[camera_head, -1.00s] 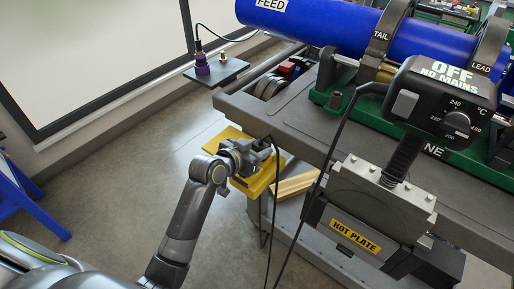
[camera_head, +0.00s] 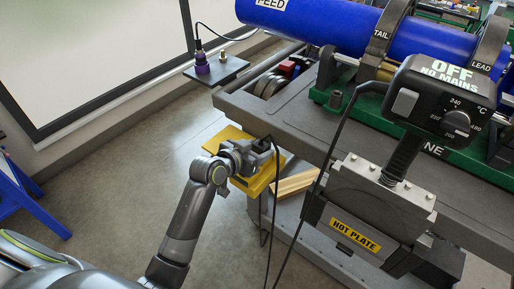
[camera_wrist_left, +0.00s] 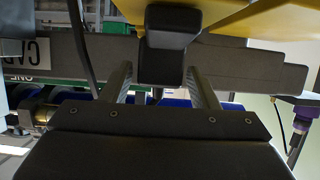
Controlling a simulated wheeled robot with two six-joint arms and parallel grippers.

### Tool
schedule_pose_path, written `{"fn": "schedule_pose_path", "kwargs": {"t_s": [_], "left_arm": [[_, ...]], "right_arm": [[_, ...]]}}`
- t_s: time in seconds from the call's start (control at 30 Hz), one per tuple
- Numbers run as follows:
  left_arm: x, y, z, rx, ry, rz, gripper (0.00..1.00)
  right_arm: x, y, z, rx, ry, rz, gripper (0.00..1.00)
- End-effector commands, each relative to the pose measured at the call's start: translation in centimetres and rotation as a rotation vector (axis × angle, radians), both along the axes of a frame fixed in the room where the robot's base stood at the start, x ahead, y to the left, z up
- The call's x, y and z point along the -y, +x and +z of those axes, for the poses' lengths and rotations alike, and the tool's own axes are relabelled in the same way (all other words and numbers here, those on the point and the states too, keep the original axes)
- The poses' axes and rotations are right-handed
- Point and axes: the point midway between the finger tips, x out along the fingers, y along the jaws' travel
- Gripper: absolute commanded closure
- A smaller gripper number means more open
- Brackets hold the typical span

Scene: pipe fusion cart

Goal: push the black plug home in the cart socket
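The cart socket cannot be made out; the gripper and plug cover that spot. How deep the plug sits cannot be told. The heater's display (camera_head: 455,72) reads OFF NO MAINS. My right gripper is not in view.
The grey cart (camera_head: 300,130) carries a blue pipe (camera_head: 340,28) in clamps. The hot plate unit (camera_head: 370,215) stands at the cart's near side, with a black cable (camera_head: 335,135) hanging past it. A small shelf (camera_head: 222,72) holds a purple-ringed connector. Open floor lies left.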

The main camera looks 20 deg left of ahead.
Motion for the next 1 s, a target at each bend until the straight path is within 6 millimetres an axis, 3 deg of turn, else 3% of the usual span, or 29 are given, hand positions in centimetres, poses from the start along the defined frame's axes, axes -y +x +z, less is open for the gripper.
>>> {"fn": "schedule_pose_path", "kwargs": {"t_s": [0.1,0.37,0.53,1.0], "left_arm": [[0.0,0.0,0.1,0.002,0.0,0.0,0.33],[0.0,0.0,0.1,0.003,0.0,0.001,0.33],[-0.5,-1.0,0.7,0.006,0.001,0.001,0.33],[-3.5,-9.4,4.2,0.004,0.006,0.0,0.33]], "right_arm": [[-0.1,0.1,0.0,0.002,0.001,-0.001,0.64],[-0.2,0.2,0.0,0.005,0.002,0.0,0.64],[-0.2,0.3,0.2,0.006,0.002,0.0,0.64],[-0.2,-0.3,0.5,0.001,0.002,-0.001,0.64]]}}
